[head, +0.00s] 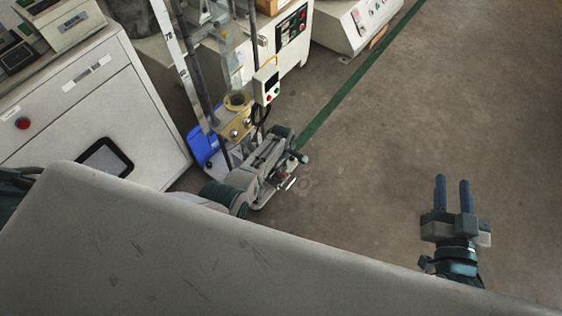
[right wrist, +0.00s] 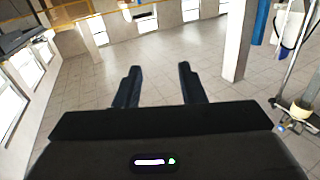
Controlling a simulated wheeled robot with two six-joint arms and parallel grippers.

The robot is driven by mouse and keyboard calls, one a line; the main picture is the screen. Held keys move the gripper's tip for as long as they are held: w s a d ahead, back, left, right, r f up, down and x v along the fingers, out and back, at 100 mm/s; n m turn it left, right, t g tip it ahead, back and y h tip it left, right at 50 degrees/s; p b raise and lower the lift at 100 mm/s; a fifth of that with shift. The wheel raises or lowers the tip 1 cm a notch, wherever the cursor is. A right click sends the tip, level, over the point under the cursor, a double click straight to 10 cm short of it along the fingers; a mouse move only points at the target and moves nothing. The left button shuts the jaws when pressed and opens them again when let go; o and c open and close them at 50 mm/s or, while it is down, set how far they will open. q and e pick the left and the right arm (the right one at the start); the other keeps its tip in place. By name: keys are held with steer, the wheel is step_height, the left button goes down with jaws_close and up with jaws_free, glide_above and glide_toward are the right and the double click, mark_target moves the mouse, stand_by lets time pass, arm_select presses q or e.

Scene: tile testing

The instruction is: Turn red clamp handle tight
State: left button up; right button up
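A test stand has a tall metal column (head: 229,65) with a brass-coloured fitting (head: 239,104) low on it, at the upper middle of the head view. I cannot clearly make out the red clamp handle; a small red spot shows beside my left gripper. My left arm reaches in from the left, and its gripper (head: 284,172) is low in front of the stand. Its fingers are too small and covered to tell whether they hold anything. My right gripper (head: 453,180) is open and empty at the right, far from the stand. Its two parted fingers also show in the right wrist view (right wrist: 158,78).
A small control box (head: 266,84) with red and green buttons hangs beside the column. A blue object (head: 205,149) is behind my left arm. A white cabinet (head: 90,110) stands at the left. The floor (head: 450,90) at the right is clear, crossed by a green line (head: 350,88).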

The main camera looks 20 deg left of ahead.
steer(key=s+a+f+g+p, duration=0.1)
steer(key=s+f+g, duration=0.4)
steer(key=f, duration=0.3)
steer(key=shift+f, duration=0.3)
steer(key=shift+w, duration=0.1)
stand_by(0.4)
